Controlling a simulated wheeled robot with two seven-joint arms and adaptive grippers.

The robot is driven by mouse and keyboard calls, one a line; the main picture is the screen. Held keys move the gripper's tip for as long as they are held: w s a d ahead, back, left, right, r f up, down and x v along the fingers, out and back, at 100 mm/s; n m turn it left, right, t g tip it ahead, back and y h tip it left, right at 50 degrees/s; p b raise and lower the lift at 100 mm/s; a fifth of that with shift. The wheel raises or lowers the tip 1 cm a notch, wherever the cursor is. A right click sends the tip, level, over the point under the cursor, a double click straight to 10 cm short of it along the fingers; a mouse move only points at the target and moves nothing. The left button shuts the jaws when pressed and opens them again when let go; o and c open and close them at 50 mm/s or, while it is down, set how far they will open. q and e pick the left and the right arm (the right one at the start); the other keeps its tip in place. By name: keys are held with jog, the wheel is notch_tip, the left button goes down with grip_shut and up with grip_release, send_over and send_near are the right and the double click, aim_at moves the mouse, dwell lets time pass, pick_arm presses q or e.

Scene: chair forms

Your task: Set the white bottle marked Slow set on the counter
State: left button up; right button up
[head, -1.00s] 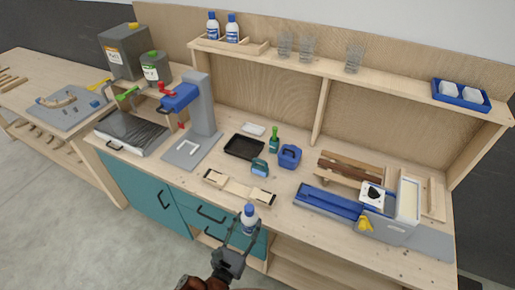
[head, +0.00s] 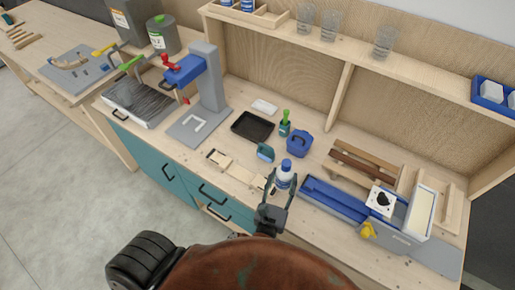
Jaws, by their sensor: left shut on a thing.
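A white bottle (head: 284,179) with a blue cap and a blue band is held upright between the fingers of my left gripper (head: 281,190). The gripper is shut on it. The bottle shows over the front part of the wooden counter (head: 238,204), left of the blue tray-like fixture. I cannot tell whether its base touches the counter, as the gripper hides it. The label is too small to read. My right gripper is not in view.
A wooden form (head: 232,168) lies left of the bottle. A blue container (head: 299,144), a teal item (head: 265,152) and a black tray (head: 252,126) stand behind it. A long blue fixture (head: 335,203) is close on the right. A shelf holds glasses (head: 329,24).

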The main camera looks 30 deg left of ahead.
pick_arm(q)
jog(key=w+b, duration=0.1)
jog(key=w+f+b, duration=0.1)
jog(key=b, duration=0.1)
jog(key=w+f+b, duration=0.1)
jog(key=w+b, duration=0.1)
jog(key=shift+d, duration=0.1)
jog(key=w+f+b, duration=0.2)
jog(key=w+f, duration=0.8)
jog(key=shift+d, duration=0.15)
jog(key=shift+s+f, duration=0.1)
jog(key=shift+f, duration=0.2)
jog(key=shift+f, duration=0.1)
jog(key=o, duration=1.3)
